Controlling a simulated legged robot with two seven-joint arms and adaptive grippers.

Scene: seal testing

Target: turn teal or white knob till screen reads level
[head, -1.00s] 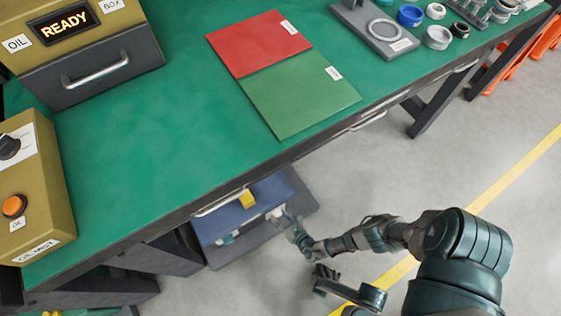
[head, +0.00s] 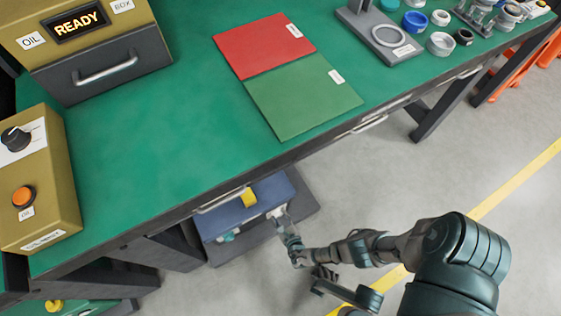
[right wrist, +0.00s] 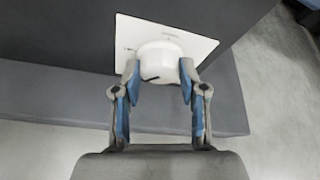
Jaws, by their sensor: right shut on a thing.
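The white knob (right wrist: 160,62) sits on a white plate (right wrist: 200,46) on a dark panel in the right wrist view, with a dark mark low on its face. My right gripper (right wrist: 159,76) is shut on it, one finger on each side. In the head view the gripper (head: 279,216) is at the front of a low blue unit (head: 270,189) under the bench edge. The teal knob (head: 227,237) is on that front, left of the gripper. A screen (head: 76,20) on the oil box reads READY; no screen reading level is in view. My left gripper is out of view.
The green bench (head: 175,130) overhangs the blue unit. On it are a red sheet (head: 265,45), a green sheet (head: 305,97) and an olive control box (head: 45,180) with an orange button. Grey floor lies open right of the unit.

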